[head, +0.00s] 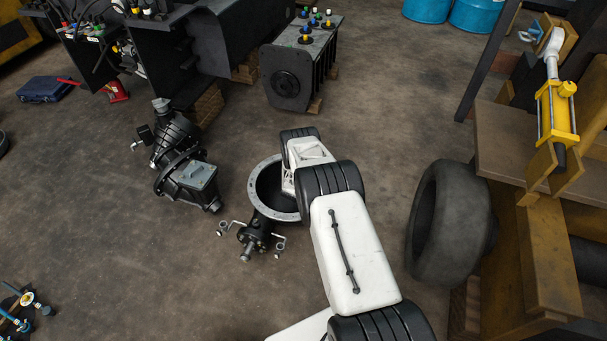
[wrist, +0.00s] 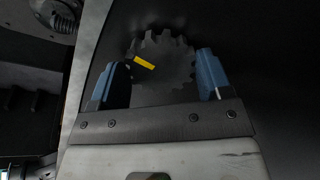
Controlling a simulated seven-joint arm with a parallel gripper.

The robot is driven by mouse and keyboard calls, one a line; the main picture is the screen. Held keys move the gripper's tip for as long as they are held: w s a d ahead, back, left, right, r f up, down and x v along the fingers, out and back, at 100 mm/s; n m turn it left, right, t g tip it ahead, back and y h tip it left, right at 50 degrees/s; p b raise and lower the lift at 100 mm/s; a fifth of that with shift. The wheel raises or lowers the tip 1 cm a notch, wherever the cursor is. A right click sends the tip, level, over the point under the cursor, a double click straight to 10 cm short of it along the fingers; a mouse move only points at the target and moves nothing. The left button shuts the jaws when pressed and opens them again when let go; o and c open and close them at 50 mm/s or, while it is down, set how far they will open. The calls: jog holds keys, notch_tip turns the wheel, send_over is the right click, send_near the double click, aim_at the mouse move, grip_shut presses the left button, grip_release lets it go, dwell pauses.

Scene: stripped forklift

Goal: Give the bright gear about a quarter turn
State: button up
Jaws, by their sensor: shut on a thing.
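In the wrist view, a toothed gear (wrist: 172,57) sits between the two blue fingers of my gripper (wrist: 163,66). It looks dark grey rather than bright, with a short yellow mark on its face, left of centre and tilted down to the right. My gripper is shut on the gear, one finger at its left side and one at its right. The gear's near edge is close to the gripper's dark palm. In the head view my arm hides the gear and the fingers; it reaches over a round, open-flanged housing (head: 256,205) on the floor.
A black gear unit (head: 178,150) lies left of the housing. A dark battery-like block (head: 297,75) stands behind.

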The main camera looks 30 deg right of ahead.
dwell(0.3)
jog(key=o, duration=0.7)
jog(key=shift+c, duration=0.2)
jog(key=v, duration=0.7)
jog(key=shift+s+a, duration=0.2)
jog(key=shift+a, duration=0.1)
jog(key=shift+w+r, duration=0.1)
jog(key=shift+r, duration=0.1)
